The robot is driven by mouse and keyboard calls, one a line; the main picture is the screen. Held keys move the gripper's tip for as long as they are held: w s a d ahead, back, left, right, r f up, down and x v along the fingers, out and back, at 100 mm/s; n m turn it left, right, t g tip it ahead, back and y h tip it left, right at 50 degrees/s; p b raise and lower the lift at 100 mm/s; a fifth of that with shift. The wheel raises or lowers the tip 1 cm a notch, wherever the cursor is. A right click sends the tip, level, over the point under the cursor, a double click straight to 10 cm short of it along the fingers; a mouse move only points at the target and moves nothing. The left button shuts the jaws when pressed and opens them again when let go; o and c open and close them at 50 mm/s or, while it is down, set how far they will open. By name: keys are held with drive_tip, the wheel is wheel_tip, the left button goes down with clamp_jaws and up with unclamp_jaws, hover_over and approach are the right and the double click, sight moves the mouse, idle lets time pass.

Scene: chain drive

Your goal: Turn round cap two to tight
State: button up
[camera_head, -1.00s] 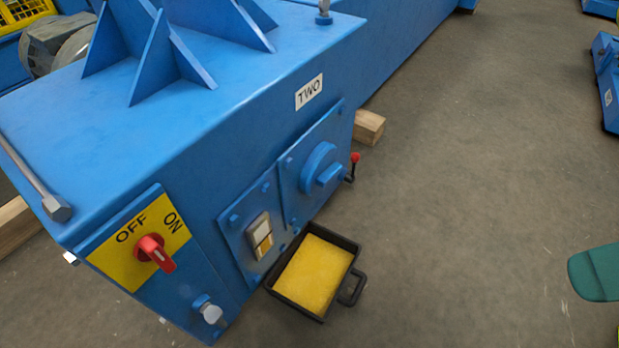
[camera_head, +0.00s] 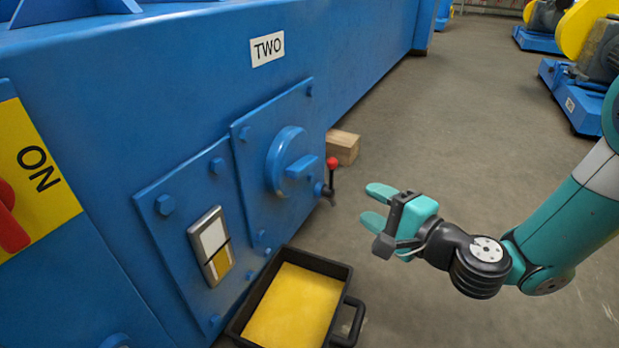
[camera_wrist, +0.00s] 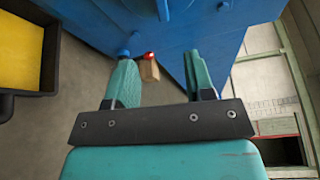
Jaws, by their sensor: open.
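The round blue cap (camera_head: 291,163) with a raised bar grip sits on a bolted plate on the blue machine side, below the TWO label (camera_head: 267,49). In the head view the bar lies nearly level. My gripper (camera_head: 374,206) is open and empty, to the right of the cap and apart from it, with its fingers pointing toward the machine. The cap cannot be made out in the wrist view.
A red-knobbed lever (camera_head: 332,164) sticks out just right of the cap. A black tray of yellow liquid (camera_head: 344,288) stands on the floor below; it also shows in the wrist view (camera_wrist: 48,70). A level window (camera_head: 211,246) is left. A wood block (camera_head: 343,147) lies behind. Floor at right is open.

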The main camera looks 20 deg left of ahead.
drive_tip(key=a+r+p, duration=0.1)
drive_tip(key=p, duration=1)
approach(309, 168)
drive_tip(key=x, duration=0.8)
drive_tip(key=shift+a+f, duration=0.1)
drive_tip(key=shift+a, duration=0.3)
drive_tip(key=shift+w+a+b, duration=0.25)
drive_tip(key=shift+a+b, duration=0.1)
drive_tip(key=shift+c, duration=0.2)
clamp_jaws()
